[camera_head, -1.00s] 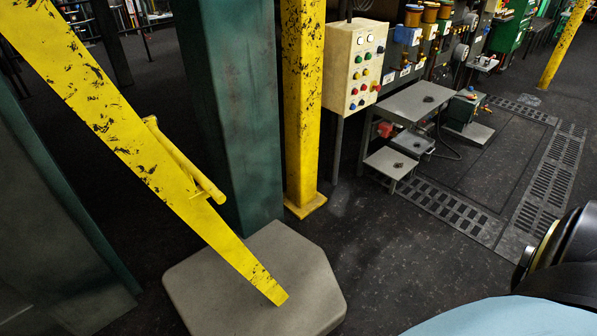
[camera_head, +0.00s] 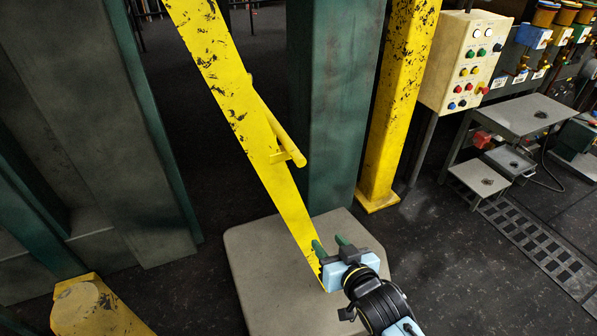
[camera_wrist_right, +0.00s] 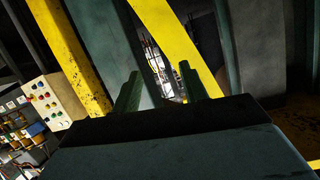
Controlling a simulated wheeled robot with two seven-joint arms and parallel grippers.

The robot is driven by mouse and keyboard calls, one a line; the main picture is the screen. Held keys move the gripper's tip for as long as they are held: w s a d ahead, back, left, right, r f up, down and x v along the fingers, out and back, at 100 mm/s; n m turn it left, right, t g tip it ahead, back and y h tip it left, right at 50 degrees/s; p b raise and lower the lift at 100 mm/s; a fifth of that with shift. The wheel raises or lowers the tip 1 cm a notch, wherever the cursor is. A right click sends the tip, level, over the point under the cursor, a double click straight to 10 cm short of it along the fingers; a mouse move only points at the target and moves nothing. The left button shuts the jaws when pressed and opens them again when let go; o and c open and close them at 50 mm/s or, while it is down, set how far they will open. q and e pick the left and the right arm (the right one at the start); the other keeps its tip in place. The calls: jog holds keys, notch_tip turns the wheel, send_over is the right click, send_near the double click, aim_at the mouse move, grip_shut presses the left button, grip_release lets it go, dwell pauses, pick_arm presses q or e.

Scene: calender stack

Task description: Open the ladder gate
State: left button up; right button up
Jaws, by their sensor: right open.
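The ladder gate appears as a slanted yellow bar with chipped paint (camera_head: 225,85) in the head view, with a yellow handle (camera_head: 282,135) on its right side. Its lower end hangs over a grey plinth. My right gripper (camera_head: 331,243) is open near this lower end, below the handle and apart from it. Its dark green fingers point up and away, one overlapping the bar's right edge in the picture; I cannot tell whether they touch. In the right wrist view a yellow bar (camera_wrist_right: 180,40) passes behind the open fingers (camera_wrist_right: 158,85). My left gripper is not in view.
A green column (camera_head: 335,110) and a yellow post (camera_head: 397,110) stand behind the bar. A cream button box (camera_head: 466,60) and a grey bench (camera_head: 520,115) are at the right. A yellow rounded part (camera_head: 88,308) is at bottom left. Dark floor lies open right of the plinth (camera_head: 265,270).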

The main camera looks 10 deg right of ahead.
aim_at(304, 166)
notch_tip(304, 166, up, 16)
jog(key=a+f+t+y+b, duration=0.1)
jog(key=a+t+y, duration=0.1)
jog(key=t, duration=0.2)
jog(key=b+x, duration=0.1)
jog(key=x, duration=1)
jog(key=shift+w+f, duration=0.1)
jog(key=shift+w, duration=0.15)
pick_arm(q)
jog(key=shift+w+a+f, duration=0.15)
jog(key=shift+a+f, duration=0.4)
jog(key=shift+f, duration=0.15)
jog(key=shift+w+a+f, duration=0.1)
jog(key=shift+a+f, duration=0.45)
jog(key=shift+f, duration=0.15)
pick_arm(e)
jog(key=shift+x, duration=0.85)
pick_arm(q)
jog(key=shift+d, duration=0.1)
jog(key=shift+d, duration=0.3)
pick_arm(e)
jog(key=shift+d, duration=0.1)
grip_shut()
